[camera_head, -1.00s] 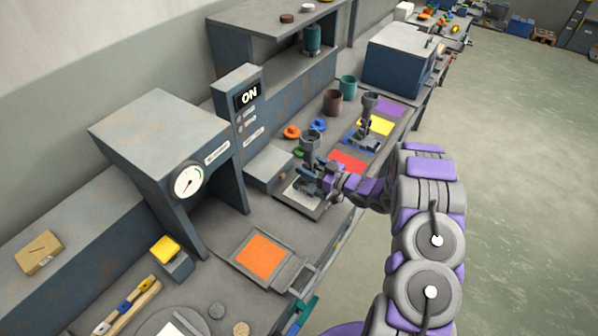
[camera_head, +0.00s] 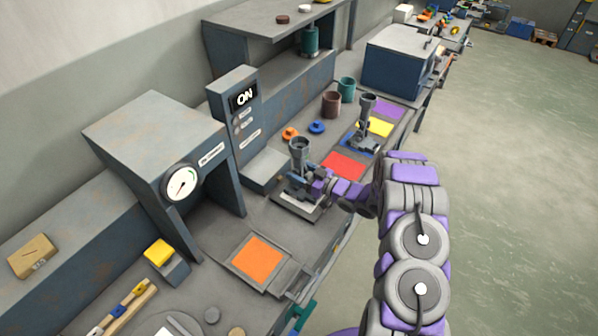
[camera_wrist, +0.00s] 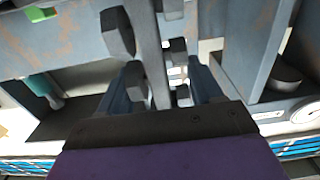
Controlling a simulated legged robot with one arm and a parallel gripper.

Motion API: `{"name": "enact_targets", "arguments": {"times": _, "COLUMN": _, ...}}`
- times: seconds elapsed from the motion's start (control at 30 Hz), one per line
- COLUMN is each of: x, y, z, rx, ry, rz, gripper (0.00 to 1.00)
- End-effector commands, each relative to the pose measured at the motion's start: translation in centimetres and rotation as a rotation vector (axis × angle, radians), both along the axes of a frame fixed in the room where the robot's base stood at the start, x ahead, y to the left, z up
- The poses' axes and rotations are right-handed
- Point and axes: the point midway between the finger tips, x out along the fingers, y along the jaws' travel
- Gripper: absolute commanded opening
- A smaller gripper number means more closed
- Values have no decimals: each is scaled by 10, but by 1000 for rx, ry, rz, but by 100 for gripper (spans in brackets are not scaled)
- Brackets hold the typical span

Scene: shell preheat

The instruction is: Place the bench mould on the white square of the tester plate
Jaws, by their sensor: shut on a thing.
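The bench mould (camera_head: 299,152), a grey piece with a round cup on top of a post, is upright in my gripper (camera_head: 312,182), over the tester plate. My gripper is shut on its lower part. The tester plate (camera_head: 284,201) lies in front of the tester (camera_head: 232,125), whose display reads ON. Its white square (camera_head: 310,206) shows only in part, under the mould and my gripper. I cannot tell whether the mould touches the plate. In the wrist view, a grey post stands between the dark fingers of my gripper (camera_wrist: 155,88).
A similar mould (camera_head: 366,120) stands to the right on a blue patch. Red (camera_head: 343,166), yellow (camera_head: 377,127) and purple (camera_head: 391,107) squares lie on the bench. An orange plate (camera_head: 258,257) is nearer. Orange (camera_head: 290,132) and blue (camera_head: 317,127) pieces and cups (camera_head: 331,104) sit behind.

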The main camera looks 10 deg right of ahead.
Motion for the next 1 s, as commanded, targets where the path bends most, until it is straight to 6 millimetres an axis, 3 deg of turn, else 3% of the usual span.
{"name": "enact_targets", "arguments": {"times": 0.3, "x": 0, "y": 3, "z": -1, "rx": -2, "ry": 1, "rz": 1, "gripper": 91}}
{"name": "enact_targets", "arguments": {"times": 0.67, "x": -3, "y": -4, "z": 1, "rx": -1, "ry": 1, "rz": -2, "gripper": 91}}
{"name": "enact_targets", "arguments": {"times": 1.0, "x": -46, "y": -47, "z": 1, "rx": -1, "ry": 6, "rz": -5, "gripper": 91}}
